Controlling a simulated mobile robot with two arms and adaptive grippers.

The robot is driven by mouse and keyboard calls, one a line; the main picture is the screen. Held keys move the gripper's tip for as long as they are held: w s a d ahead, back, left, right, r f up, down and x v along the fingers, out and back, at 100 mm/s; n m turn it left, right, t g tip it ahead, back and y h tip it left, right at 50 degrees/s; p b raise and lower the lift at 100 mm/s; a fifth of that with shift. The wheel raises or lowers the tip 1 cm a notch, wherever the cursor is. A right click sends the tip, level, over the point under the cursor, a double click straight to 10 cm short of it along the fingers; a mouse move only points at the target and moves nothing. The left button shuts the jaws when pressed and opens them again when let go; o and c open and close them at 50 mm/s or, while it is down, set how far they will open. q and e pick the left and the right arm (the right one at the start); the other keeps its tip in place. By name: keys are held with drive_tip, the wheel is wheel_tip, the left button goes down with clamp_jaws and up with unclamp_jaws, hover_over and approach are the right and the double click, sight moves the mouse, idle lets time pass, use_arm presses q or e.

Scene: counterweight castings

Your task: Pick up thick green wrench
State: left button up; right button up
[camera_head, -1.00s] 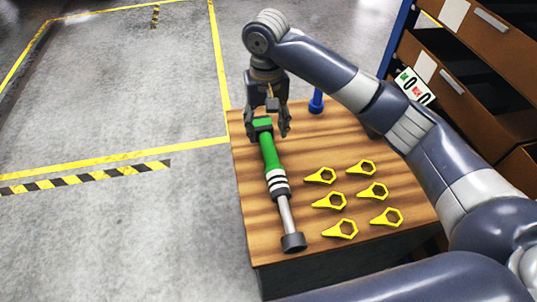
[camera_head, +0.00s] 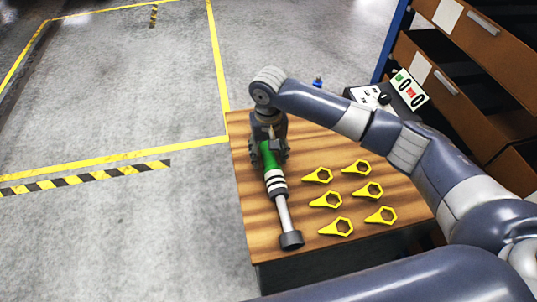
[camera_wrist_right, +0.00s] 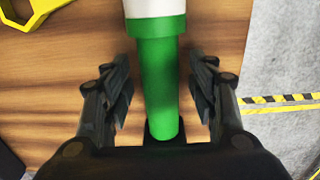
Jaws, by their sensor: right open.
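The thick green wrench (camera_head: 275,186) lies on the wooden table near its left edge. It has a green handle, black and white bands, and a grey shaft with a dark round head towards the front. My right gripper (camera_head: 270,160) is over the green handle's far end. In the right wrist view the green handle (camera_wrist_right: 160,85) runs between the two open fingers of the gripper (camera_wrist_right: 160,92), with a gap on each side. The gripper hides the wrench's far end in the head view. My left gripper is not in view.
Several yellow hexagonal indicators (camera_head: 325,200) lie on the wooden table (camera_head: 255,220) right of the wrench. A grey box with a green-and-red sign (camera_head: 408,90) stands at the back right, near brown drawers (camera_head: 470,95). Floor left of the table is clear.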

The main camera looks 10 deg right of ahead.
drive_tip(key=shift+c, duration=0.5)
clamp_jaws()
drive_tip(key=shift+w+r, duration=0.1)
